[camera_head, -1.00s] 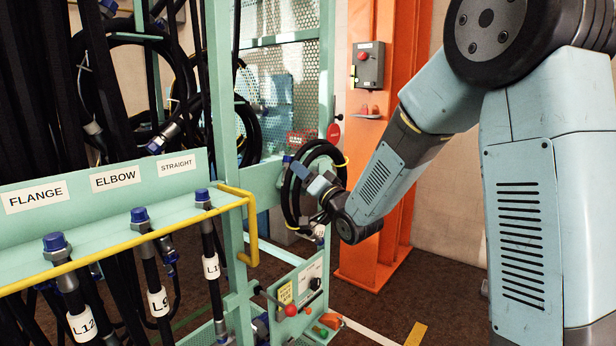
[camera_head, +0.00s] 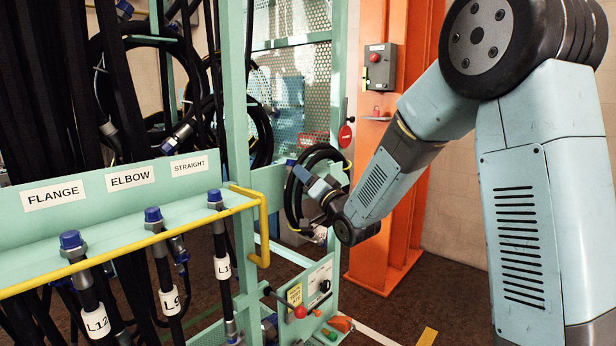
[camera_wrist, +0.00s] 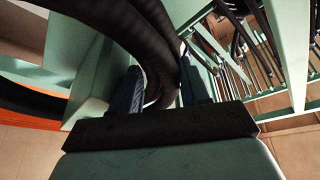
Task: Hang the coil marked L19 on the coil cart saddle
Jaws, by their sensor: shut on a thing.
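My gripper (camera_head: 325,194) is shut on a coil of black hose (camera_head: 297,205) in the head view. The coil hangs upright from my gripper, beside the green frame post of the rack. In the wrist view the dark hose strands (camera_wrist: 160,60) pass between the two fingers (camera_wrist: 158,92). I cannot read a mark on the held coil. I cannot make out the coil cart saddle for certain in either view.
A yellow-railed green rack (camera_head: 130,262) with FLANGE, ELBOW and STRAIGHT labels holds several hoses at the left. Other black coils hang behind it. An orange column (camera_head: 385,225) stands behind my arm. A control panel (camera_head: 312,292) sits below the coil.

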